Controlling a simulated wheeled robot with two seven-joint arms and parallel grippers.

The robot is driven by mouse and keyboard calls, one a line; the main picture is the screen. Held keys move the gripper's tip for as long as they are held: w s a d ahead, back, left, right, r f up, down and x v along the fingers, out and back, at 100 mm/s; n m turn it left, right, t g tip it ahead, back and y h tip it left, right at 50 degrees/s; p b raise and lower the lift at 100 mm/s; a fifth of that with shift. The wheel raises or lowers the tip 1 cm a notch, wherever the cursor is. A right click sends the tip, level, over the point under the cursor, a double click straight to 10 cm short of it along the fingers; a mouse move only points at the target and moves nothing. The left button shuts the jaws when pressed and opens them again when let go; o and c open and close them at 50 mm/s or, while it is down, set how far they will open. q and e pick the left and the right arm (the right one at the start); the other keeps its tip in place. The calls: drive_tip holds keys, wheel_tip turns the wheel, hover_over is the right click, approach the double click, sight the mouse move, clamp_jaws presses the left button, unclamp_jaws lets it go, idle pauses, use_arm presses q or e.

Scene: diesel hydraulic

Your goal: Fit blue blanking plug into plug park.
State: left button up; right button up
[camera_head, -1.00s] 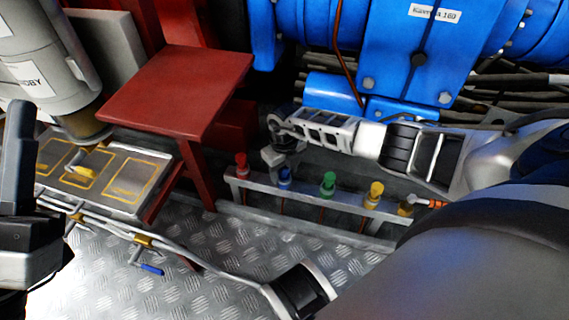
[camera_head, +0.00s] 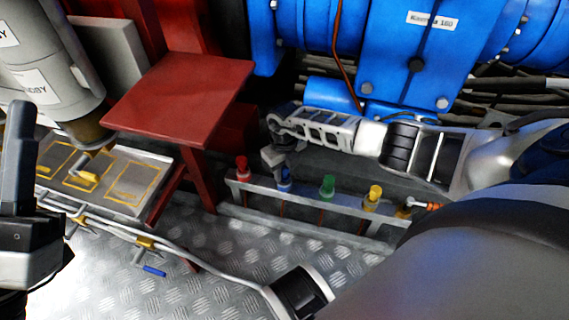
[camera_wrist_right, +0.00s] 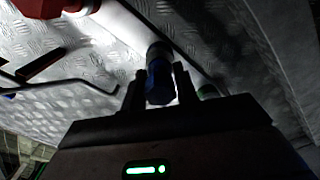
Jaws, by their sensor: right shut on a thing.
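The plug park is a grey rail (camera_head: 305,201) low in the middle of the head view, with a red plug (camera_head: 242,167), a green plug (camera_head: 328,186) and a yellow plug (camera_head: 374,193) standing along it. The blue blanking plug (camera_head: 285,178) is at the rail between red and green. My right gripper (camera_head: 281,162) is above it, and the right wrist view shows the blue plug (camera_wrist_right: 158,80) between its two fingers. Whether the plug is seated is hidden. A black part at the left edge looks like my left gripper (camera_head: 20,165); its jaw opening is unclear.
A red stool (camera_head: 180,95) stands left of the rail. Blue machinery (camera_head: 420,50) and dark cables are behind. A grey panel with yellow outlines (camera_head: 110,180) and a pipe with valve handles (camera_head: 145,244) are at left. Chequer-plate floor (camera_head: 215,240) in front is open.

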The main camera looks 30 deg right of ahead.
drive_tip(key=shift+r+p, duration=0.9)
drive_tip(key=shift+r, duration=0.15)
wheel_tip(320, 180, up, 4)
drive_tip(key=p, duration=0.4)
drive_tip(key=shift+r, duration=0.15)
